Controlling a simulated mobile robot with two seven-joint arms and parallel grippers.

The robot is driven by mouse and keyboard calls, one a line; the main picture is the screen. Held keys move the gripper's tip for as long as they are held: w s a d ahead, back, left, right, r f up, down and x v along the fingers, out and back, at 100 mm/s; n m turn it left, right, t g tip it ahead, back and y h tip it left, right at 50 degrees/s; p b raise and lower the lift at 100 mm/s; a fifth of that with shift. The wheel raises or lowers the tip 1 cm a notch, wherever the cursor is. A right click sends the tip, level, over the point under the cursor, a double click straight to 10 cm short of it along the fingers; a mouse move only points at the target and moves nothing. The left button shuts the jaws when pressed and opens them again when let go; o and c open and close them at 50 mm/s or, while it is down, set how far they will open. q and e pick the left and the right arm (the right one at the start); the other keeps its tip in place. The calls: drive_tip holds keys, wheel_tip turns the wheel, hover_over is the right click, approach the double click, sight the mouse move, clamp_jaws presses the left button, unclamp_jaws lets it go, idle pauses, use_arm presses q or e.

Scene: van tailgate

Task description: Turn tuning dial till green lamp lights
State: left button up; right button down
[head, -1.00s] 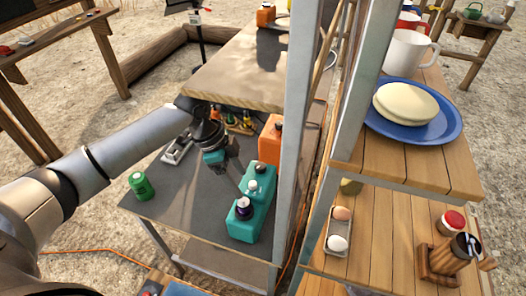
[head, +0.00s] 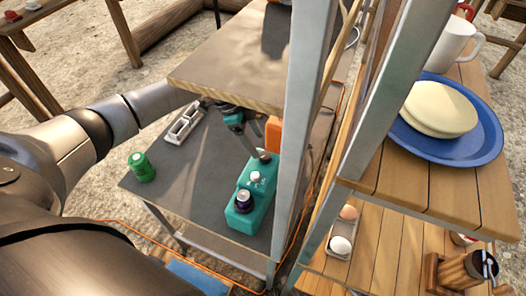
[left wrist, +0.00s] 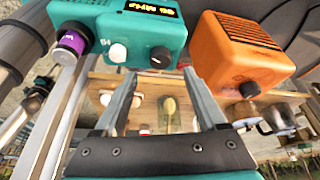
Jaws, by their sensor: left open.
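A teal radio box (head: 248,210) stands on the grey lower shelf in the head view, with a purple-banded knob (head: 243,200) at its near end and a pale knob (head: 256,177). In the left wrist view the teal box shows a yellow-lettered display (left wrist: 152,10), a purple knob (left wrist: 70,45), a white knob (left wrist: 117,53) and a dark knob (left wrist: 160,57). I cannot tell which is the tuning dial, and I see no lit green lamp. My left gripper (head: 248,148) is open and empty at the box's far end; its fingers (left wrist: 157,82) spread below the dark knob in the wrist view.
An orange box (left wrist: 245,50) with a dark knob stands beside the teal one. A wooden board (head: 235,70) overhangs my left forearm. Grey posts (head: 305,130) rise close on the right.

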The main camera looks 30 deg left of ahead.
sight(265, 155)
use_arm(q)
drive_tip(key=shift+x, duration=2.75)
drive_tip(key=shift+c, duration=0.4)
clamp_jaws()
